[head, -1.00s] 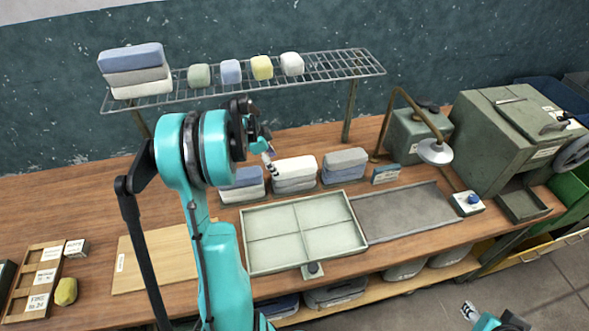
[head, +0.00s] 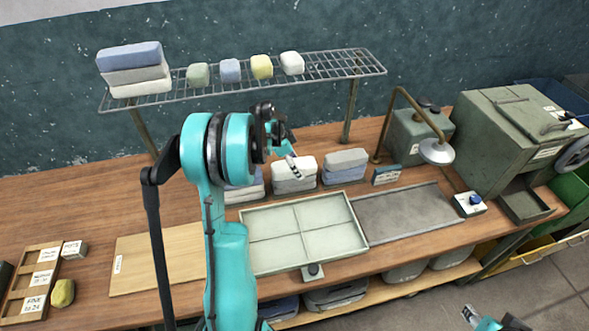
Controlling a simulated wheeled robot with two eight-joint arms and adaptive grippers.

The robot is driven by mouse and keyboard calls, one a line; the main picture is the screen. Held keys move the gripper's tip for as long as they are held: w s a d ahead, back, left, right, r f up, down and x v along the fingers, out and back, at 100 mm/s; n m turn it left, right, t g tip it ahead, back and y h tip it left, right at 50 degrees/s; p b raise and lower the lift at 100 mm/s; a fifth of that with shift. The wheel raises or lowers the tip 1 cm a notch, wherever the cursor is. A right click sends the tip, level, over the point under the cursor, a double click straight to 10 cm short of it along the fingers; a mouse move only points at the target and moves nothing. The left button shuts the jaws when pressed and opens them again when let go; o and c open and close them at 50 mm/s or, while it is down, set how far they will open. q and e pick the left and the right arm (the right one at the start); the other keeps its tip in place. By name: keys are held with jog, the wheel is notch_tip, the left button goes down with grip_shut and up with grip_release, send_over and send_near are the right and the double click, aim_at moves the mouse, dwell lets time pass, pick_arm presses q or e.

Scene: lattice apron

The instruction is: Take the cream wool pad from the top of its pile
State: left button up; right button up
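The cream pad (head: 294,165) lies on top of the middle pile on the bench, over grey pads (head: 293,186). My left gripper (head: 291,163) is in front of and above this pile and partly covers the cream pad's left part. A striped fingertip shows against the pad; I cannot tell whether it touches, or whether the fingers are open. My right gripper (head: 476,318) shows only in part at the bottom right edge, far from the piles, and its opening is unclear.
Left of it is a partly hidden pile (head: 247,194); right is a grey-topped pile (head: 345,158). A divided tray (head: 301,200) and a grey tray (head: 400,213) lie in front. A wire shelf (head: 330,69) with pads and blocks hangs above. A lamp (head: 436,151) stands right.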

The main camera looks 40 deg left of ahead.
pick_arm(q)
jog(key=shift+f+b, duration=0.25)
jog(key=shift+b, duration=0.05)
dwell(0.5)
jog(key=c, duration=1.2)
